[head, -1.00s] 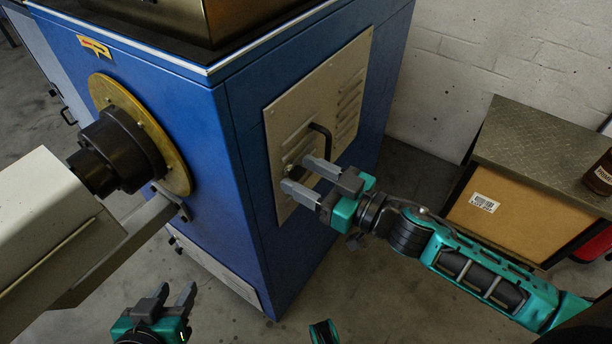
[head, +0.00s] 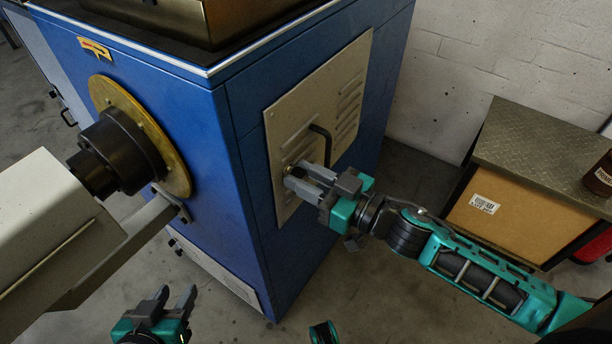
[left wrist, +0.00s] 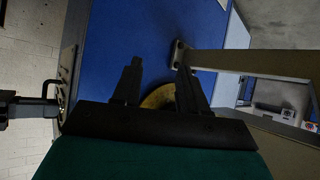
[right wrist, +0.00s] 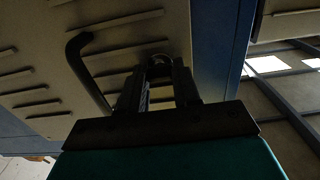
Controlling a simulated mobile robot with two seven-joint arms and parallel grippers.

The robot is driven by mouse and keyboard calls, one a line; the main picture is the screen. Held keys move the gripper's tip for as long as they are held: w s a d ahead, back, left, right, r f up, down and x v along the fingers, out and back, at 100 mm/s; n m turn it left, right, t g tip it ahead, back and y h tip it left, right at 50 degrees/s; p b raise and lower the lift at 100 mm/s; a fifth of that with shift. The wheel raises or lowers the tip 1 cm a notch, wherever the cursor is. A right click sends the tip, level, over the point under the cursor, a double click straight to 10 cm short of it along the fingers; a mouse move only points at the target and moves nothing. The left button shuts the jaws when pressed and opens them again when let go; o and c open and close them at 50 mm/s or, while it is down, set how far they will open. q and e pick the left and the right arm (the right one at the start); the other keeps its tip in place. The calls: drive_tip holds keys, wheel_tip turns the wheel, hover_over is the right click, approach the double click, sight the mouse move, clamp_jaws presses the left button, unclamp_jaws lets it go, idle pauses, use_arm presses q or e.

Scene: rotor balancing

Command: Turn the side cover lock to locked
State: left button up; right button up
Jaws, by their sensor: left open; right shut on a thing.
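The side cover (head: 290,121) is a beige louvred plate on the right face of the blue machine. Its black bar handle (head: 326,142) stands out from the plate. The lock (right wrist: 160,64) is a small round part beside the handle, between my right fingertips in the right wrist view. My right gripper (head: 295,176) is shut on the lock, and its fingers hide most of it, so I cannot tell which way it is turned. My left gripper (head: 177,297) is open and empty, low in front of the machine; its fingers also show in the left wrist view (left wrist: 158,84).
The blue machine (head: 240,170) carries a brass disc (head: 176,165) with a black hub on its front face. A pale beam (head: 120,245) juts out at the left. A cabinet (head: 510,205) with a brown bottle (head: 601,175) stands at the right. The floor between is clear.

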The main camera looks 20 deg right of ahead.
use_arm(q)
drive_tip(key=shift+r, duration=0.1)
drive_tip(key=r+p, duration=0.1)
drive_tip(key=p, duration=0.1)
drive_tip(key=a+r+p, duration=0.1)
drive_tip(key=p, duration=0.1)
drive_tip(key=shift+s+r, duration=0.1)
drive_tip(key=shift+s, duration=0.1)
use_arm(e)
drive_tip(key=n, duration=1.7)
drive_tip(key=shift+n, duration=0.4)
drive_tip(key=o, duration=1.1)
drive_tip(key=shift+c, duration=0.2)
